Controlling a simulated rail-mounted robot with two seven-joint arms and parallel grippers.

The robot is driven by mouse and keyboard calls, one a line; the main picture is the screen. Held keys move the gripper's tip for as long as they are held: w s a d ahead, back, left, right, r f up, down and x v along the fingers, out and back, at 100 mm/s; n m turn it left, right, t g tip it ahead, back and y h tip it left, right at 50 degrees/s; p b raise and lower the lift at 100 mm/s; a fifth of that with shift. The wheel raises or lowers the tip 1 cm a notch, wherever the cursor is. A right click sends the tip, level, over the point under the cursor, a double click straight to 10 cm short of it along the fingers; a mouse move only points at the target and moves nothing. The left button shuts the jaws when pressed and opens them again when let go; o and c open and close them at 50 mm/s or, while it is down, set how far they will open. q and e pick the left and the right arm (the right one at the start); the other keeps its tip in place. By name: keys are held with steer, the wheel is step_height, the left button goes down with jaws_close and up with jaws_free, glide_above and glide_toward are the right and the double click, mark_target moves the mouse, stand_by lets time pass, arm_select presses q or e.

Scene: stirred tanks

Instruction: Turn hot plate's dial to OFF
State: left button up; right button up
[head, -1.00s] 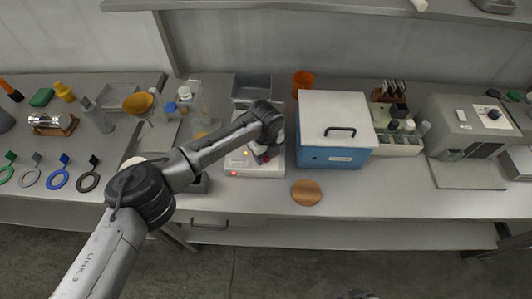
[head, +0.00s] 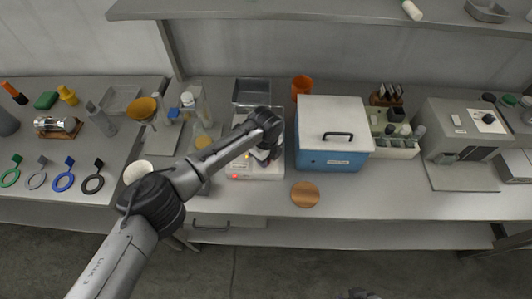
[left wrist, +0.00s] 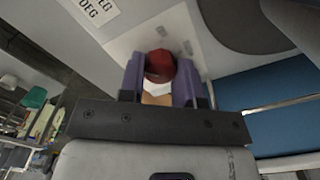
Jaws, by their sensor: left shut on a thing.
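The hot plate (head: 240,174) is a pale box on the bench, with a small red light at its front left. My left arm reaches over it and hides much of its top and front. In the left wrist view, my left gripper (left wrist: 160,75) has its two purple fingers on either side of a dark red round dial (left wrist: 160,64) on the hot plate's pale face (left wrist: 205,60). The gripper is shut on this dial. The dial's pointer and its OFF mark cannot be made out. My right gripper is not in view.
A blue box with a white lid (head: 331,135) stands close to the right of the hot plate. A copper disc (head: 305,194) lies in front of it. Glass bottles (head: 188,101) and an orange bowl (head: 140,107) are to the left.

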arm_select(q)
steer(key=n+p, duration=0.4)
steer(key=n, duration=0.1)
steer(key=shift+r+n, duration=0.2)
steer(key=shift+n, duration=0.1)
steer(key=n+p, duration=0.1)
steer(key=n, duration=0.1)
steer(key=shift+n+p, duration=0.3)
steer(key=shift+n, duration=0.1)
steer(key=n+p, duration=0.1)
steer(key=n, duration=0.2)
steer(key=shift+n+p, duration=0.3)
steer(key=shift+p, duration=0.05)
steer(key=n+p, duration=0.1)
steer(key=n, duration=0.3)
steer(key=shift+n+p, duration=0.3)
steer(key=shift+f+n+p, duration=0.1)
steer(key=shift+n+p, duration=0.35)
steer(key=shift+n, duration=1.75)
steer(key=o, duration=0.9)
